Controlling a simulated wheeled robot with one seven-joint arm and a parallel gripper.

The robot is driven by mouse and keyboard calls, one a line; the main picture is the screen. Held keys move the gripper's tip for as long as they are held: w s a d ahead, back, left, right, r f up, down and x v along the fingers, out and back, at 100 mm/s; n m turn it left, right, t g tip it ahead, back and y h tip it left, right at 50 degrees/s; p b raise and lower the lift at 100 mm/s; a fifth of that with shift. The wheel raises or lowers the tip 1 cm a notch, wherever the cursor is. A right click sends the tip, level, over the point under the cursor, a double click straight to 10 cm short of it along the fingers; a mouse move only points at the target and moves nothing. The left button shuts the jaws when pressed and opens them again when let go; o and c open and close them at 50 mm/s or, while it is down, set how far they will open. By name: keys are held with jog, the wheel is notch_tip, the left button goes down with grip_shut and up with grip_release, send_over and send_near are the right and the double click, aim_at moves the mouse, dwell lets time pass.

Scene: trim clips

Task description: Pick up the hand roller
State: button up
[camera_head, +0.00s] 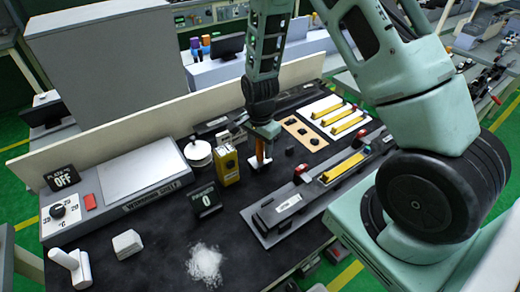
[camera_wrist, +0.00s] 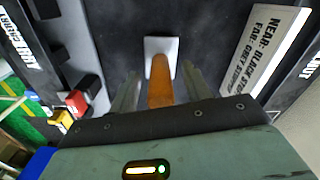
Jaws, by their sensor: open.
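A tool with an orange handle and a pale square head, which looks like the hand roller (camera_wrist: 160,88), is in the wrist view. Its handle lies between the two grey fingers of my gripper (camera_wrist: 157,95), with a gap visible on each side. The pale head points away, over the dark surface. In the head view my gripper (camera_head: 263,143) points down over the dark bench mat, with the orange and pale tool (camera_head: 260,162) at its fingertips. My gripper is open. The exact contact between tool and mat is hard to tell.
A yellow box (camera_head: 226,168) and a black display (camera_head: 207,199) stand left of my gripper. A long grey fixture (camera_head: 290,203) with a yellow strip lies to the right. A tan plate (camera_head: 304,132) lies behind. The front-middle mat has free room beside a white pile (camera_head: 205,263).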

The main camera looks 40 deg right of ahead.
jog(key=shift+f, duration=1)
grip_shut()
jog(key=shift+w+r, duration=0.1)
jog(key=shift+r, duration=0.05)
notch_tip(320, 180, up, 10)
jog(key=shift+f+b, duration=0.1)
jog(key=shift+b, duration=1.05)
